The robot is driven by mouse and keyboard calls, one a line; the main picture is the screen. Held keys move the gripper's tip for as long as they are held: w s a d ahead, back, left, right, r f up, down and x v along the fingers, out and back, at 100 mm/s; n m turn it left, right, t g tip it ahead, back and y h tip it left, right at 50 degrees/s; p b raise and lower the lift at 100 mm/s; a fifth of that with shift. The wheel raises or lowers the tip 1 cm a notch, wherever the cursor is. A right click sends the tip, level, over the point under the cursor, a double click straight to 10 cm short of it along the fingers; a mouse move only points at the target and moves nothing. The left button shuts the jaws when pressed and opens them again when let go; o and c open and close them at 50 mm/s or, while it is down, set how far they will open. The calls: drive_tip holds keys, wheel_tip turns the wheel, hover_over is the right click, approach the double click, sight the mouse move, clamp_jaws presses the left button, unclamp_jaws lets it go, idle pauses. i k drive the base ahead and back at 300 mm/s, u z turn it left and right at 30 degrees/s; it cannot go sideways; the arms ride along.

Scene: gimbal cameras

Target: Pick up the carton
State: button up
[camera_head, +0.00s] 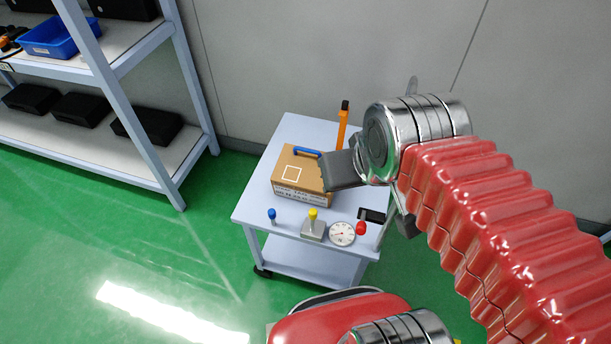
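My gripper (330,172) is at the carton's right side, with a dark finger overlapping the carton's right part in the view. I cannot tell whether it touches the carton. The metal wrist hides the rest of the gripper, so its opening does not show.
An orange upright tool (343,124) stands behind the carton. A shelf rack (150,100) is at left. Green floor lies open at left.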

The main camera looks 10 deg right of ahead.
sight(296, 174)
drive_tip(key=u, duration=0.05)
drive_tip(key=k, duration=0.5)
drive_tip(key=u, duration=1.3)
drive_tip(key=i, duration=0.6)
drive_tip(key=u, duration=0.8)
